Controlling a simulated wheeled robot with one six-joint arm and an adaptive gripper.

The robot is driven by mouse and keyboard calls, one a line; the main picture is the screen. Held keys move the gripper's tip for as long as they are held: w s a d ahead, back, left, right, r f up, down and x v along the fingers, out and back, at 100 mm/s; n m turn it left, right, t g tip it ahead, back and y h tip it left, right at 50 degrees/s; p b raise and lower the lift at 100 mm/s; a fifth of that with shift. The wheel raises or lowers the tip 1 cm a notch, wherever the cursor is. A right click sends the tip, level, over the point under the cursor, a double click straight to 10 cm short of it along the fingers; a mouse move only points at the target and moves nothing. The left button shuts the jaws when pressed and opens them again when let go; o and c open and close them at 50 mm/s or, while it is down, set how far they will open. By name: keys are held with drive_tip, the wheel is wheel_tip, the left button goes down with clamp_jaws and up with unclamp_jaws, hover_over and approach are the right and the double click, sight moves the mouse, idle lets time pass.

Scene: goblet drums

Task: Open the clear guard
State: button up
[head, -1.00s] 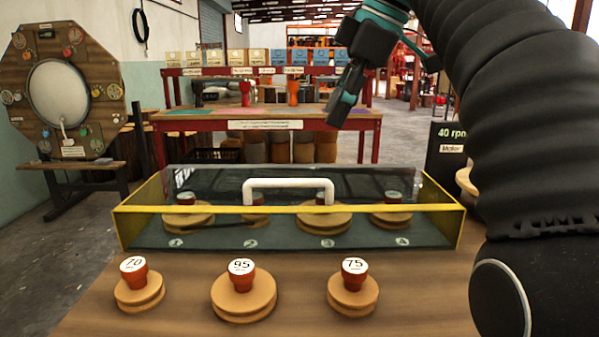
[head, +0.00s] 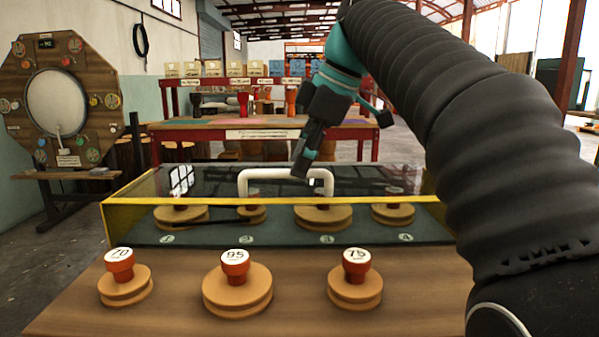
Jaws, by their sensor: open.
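The clear guard (head: 350,180) is a see-through cover with a yellow front edge and yellow side panel. It is shut over a dark green board with several round wooden pieces at numbered places. Its white handle (head: 258,172) stands along the front of the guard. My gripper (head: 300,165) points down at the handle's top bar, near its right part, and overlaps it in the picture. I cannot tell whether it touches the bar. The fingers are small and seen nearly edge-on; they are open, and nothing shows held in them.
Wooden discs with red knobs marked 70 (head: 125,283), 95 (head: 237,290) and 75 (head: 355,287) stand on the wooden table (head: 420,280) in front of the guard. A red-framed workbench (head: 200,127) stands behind. A round drum panel (head: 57,100) is at the left.

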drive_tip(key=shift+w+a+f, duration=0.1)
drive_tip(key=shift+a+f, duration=0.15)
drive_tip(key=shift+f, duration=0.3)
clamp_jaws()
